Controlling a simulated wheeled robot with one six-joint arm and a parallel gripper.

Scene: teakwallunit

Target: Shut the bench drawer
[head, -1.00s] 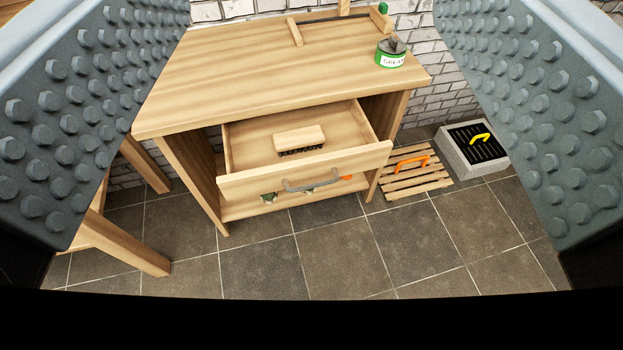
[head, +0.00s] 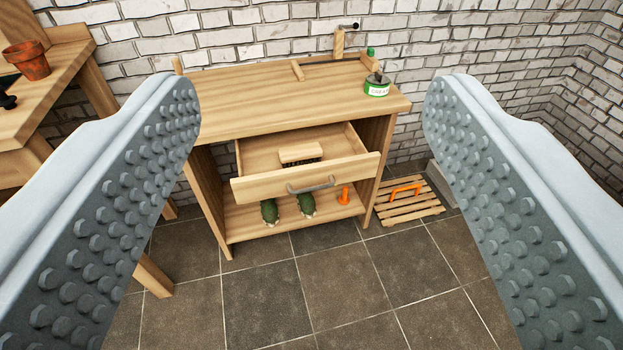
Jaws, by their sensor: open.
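The bench (head: 230,99) is a light wooden unit against the brick wall, ahead of me in the head view. Its drawer (head: 262,189) is pulled out, with a grey bar handle (head: 311,186) on its front. A wooden brush (head: 300,153) with dark bristles lies inside the drawer. My gripper (head: 311,100) is wide open, with a studded grey finger on each side of the view. Nothing is between the fingers at close range, and they appear apart from the drawer.
Green objects (head: 269,211) and an orange item (head: 344,195) sit on the shelf below the drawer. A green tin (head: 377,88) stands on the bench top. A slatted wooden rack (head: 408,205) lies at right. Another table (head: 40,90) with a clay pot (head: 27,60) is at left. The tiled floor in front is clear.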

